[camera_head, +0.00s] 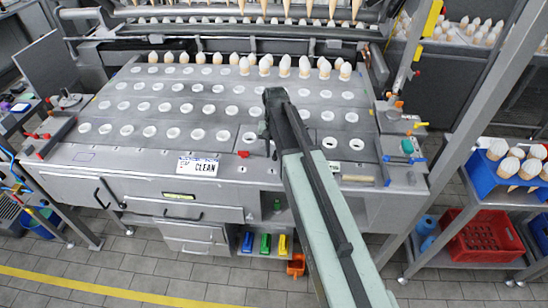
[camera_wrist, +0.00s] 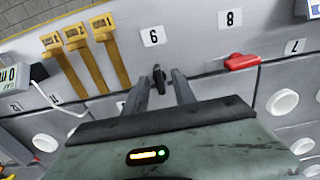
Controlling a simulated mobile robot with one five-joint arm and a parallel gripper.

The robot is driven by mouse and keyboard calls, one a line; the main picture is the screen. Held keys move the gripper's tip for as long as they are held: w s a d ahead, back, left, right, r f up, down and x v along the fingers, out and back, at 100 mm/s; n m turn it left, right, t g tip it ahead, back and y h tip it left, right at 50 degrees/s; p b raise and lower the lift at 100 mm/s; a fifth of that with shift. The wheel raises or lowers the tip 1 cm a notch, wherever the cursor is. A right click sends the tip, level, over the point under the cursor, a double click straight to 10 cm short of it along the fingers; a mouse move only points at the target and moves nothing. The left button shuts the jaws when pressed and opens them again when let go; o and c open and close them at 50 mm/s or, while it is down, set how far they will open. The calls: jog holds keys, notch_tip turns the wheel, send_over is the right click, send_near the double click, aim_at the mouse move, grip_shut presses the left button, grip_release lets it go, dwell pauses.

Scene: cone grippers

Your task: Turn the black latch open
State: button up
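The black latch (camera_wrist: 159,79) is a small dark handle on the grey metal panel. It shows in the wrist view, between the number labels, and stands roughly upright in the picture. My gripper (camera_wrist: 160,78) is open, with one fingertip on each side of the latch and a visible gap to each. I cannot tell how deep the latch sits between the fingers. In the head view my gripper (camera_head: 268,138) hangs over the front right-centre of the machine's top. The latch cannot be made out there.
A red latch (camera_wrist: 242,62) lies right of the black one in the wrist view. Several yellow tagged handles (camera_wrist: 87,65) stand to the left. White round cups (camera_wrist: 282,103) sit at the right. In the head view, rows of cone holders (camera_head: 172,133) fill the machine's top.

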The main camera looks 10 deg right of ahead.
jog(key=shift+r, duration=0.1)
grip_shut()
jog(key=shift+a, duration=0.15)
